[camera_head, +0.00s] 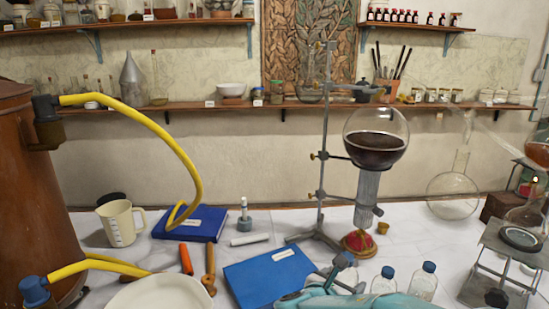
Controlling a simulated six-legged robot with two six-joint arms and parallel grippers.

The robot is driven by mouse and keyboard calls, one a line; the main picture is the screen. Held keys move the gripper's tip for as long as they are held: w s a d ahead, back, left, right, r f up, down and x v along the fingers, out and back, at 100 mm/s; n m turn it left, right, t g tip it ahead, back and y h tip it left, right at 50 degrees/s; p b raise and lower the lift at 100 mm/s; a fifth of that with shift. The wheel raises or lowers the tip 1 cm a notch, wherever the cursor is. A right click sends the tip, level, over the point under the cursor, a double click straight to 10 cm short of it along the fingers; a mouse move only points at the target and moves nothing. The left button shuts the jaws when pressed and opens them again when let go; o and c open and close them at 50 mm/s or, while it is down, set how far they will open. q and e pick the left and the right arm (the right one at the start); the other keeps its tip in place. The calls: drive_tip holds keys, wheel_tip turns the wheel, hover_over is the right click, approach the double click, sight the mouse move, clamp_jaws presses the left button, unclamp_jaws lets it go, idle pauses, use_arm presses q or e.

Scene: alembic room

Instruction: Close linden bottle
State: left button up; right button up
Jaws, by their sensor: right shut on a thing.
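Two clear bottles with blue caps stand on the white cloth at the front right, the left bottle (384,286) and the right bottle (424,283). No label is readable, so I cannot tell which is the linden bottle. My right gripper (335,283) is at the bottom centre, left of these bottles, with its pale teal arm along the lower edge. My left gripper is not in view.
A blue book (268,277) lies left of my right gripper. A metal stand (320,190) holds a round flask of dark liquid (376,137) behind it. A white bowl (160,292) is at the front left. A lab jack (505,260) stands at the right.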

drive_tip(key=s+f+p, duration=0.1)
drive_tip(key=s+f, duration=0.2)
drive_tip(key=s, duration=0.1)
drive_tip(key=s+d+f+m+g+h+p, duration=0.1)
drive_tip(key=s+f, duration=0.1)
drive_tip(key=s, duration=0.3)
drive_tip(key=s+d+f+m+p, duration=0.1)
drive_tip(key=s+f, duration=0.2)
drive_tip(key=s, duration=0.2)
drive_tip(key=shift+f+g+h+p, duration=0.3)
drive_tip(key=shift+h, duration=0.1)
drive_tip(key=shift+s+d+f, duration=0.1)
drive_tip(key=shift+s+f, duration=0.1)
drive_tip(key=shift+s, duration=0.2)
drive_tip(key=w+a+r+n+t+y, duration=0.1)
drive_tip(key=w+a+n+t+y, duration=0.1)
drive_tip(key=a+n+y, duration=0.4)
drive_tip(key=w+a+r+n+t+y, duration=0.1)
drive_tip(key=w+a+n+t+y, duration=0.1)
drive_tip(key=a+n+y, duration=0.4)
drive_tip(key=a+y, duration=0.1)
drive_tip(key=a, duration=0.4)
drive_tip(key=shift+a+t, duration=0.4)
drive_tip(key=shift+s, duration=0.1)
